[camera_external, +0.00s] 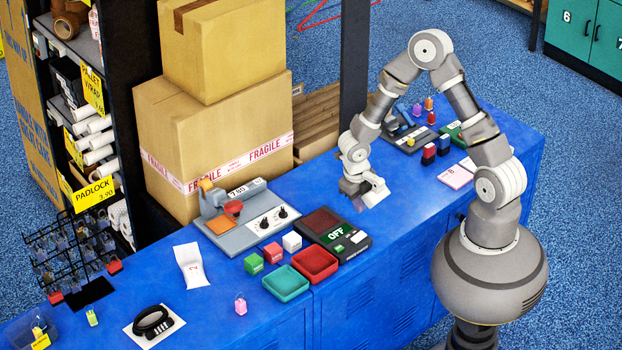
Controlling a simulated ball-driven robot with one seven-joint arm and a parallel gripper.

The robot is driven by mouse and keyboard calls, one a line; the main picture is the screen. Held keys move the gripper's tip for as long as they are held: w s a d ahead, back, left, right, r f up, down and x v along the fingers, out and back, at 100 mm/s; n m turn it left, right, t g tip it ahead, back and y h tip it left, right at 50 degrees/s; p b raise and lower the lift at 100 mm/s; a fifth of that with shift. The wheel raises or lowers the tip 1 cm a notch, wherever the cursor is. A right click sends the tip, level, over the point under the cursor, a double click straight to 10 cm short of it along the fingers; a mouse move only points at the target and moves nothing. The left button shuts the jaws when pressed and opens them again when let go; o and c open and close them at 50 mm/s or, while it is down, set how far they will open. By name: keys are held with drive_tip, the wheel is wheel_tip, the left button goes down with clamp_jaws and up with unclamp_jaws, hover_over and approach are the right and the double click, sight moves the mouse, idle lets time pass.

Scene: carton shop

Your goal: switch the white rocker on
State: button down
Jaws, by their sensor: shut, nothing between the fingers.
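A black switch box (322,224) lies on the blue counter with a dark red panel and a display reading OFF. A small white piece (358,237) on its near right end looks like the white rocker. It is too small to tell which way it is tilted. My gripper (374,199) is shut and empty. It hangs over the counter, behind and to the right of the box, apart from the rocker.
Green and red trays (286,283) and small red, green and white cubes (273,252) lie in front of the box. A grey device with two knobs (244,217) stands left. Stacked cartons (215,130) stand behind. The counter (420,200) right of my gripper is clear.

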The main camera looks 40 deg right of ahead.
sight(362, 234)
drive_tip(key=f+b, duration=0.1)
drive_tip(key=f, duration=0.2)
drive_tip(key=d+f+b, duration=0.1)
drive_tip(key=f+b, duration=0.1)
drive_tip(key=f, duration=0.1)
drive_tip(key=f+b, duration=0.2)
drive_tip(key=f, duration=0.1)
drive_tip(key=shift+d+f, duration=0.15)
drive_tip(key=shift+f, duration=0.1)
drive_tip(key=shift+d+f, duration=0.1)
drive_tip(key=shift+f, duration=0.1)
drive_tip(key=shift+p, duration=0.3)
drive_tip(key=shift+a+r, duration=0.15)
drive_tip(key=shift+a, duration=0.7)
drive_tip(key=shift+r+p, duration=0.1)
drive_tip(key=shift+p, duration=0.25)
wheel_tip(362, 234, up, 14)
drive_tip(key=a+p, duration=0.2)
drive_tip(key=p, duration=0.7)
